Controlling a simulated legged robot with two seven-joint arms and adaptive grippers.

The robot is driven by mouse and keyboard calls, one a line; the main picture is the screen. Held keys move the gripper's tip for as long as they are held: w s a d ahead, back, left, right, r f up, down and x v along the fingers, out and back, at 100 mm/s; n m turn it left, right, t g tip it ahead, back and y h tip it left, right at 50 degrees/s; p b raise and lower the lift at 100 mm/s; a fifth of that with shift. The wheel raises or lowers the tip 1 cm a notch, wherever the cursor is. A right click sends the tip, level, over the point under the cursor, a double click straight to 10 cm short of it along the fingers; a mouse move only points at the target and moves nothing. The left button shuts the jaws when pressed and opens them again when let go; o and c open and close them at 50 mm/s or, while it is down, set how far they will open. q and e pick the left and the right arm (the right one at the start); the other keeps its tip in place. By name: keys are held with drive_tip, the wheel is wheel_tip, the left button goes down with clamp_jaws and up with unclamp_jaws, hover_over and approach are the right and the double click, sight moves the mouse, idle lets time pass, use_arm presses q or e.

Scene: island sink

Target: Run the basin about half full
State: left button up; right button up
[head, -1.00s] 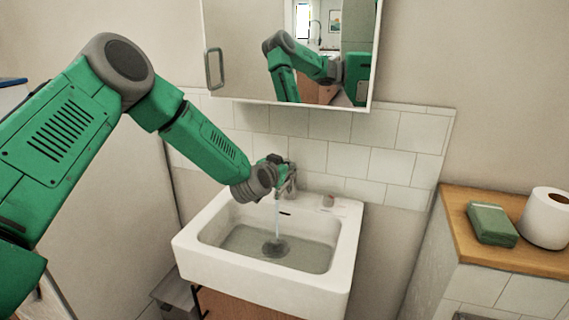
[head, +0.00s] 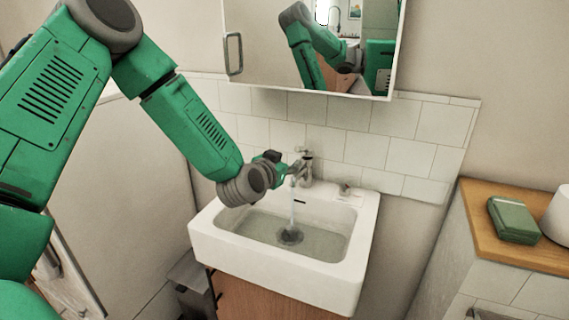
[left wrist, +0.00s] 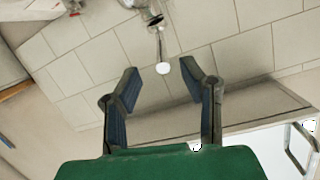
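The white basin (head: 345,275) holds clear, greyish water (head: 325,242); the dark drain shows through it. The exact depth is hard to tell. A thin water stream (head: 292,208) falls from the metal tap (head: 306,170) into the basin. The tap's lever (head: 303,150) is on top; in the left wrist view the lever's pale rounded end (left wrist: 162,67) lies ahead of the fingertips, between them in the picture. My left gripper (head: 275,160) is beside the tap, to its left. Its fingers (left wrist: 161,76) are apart with nothing between them. My right gripper is out of view.
A mirror cabinet (head: 290,60) hangs above the tap, reflecting my arm. A small item (head: 345,188) sits on the basin's right ledge. A wooden-topped ledge (head: 480,215) at right bears a green box (head: 513,220) and a white roll (head: 558,215).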

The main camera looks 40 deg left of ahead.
use_arm(q)
drive_tip(key=shift+s+d+r, duration=0.1)
drive_tip(key=shift+s+r, duration=0.05)
drive_tip(key=shift+s, duration=0.5)
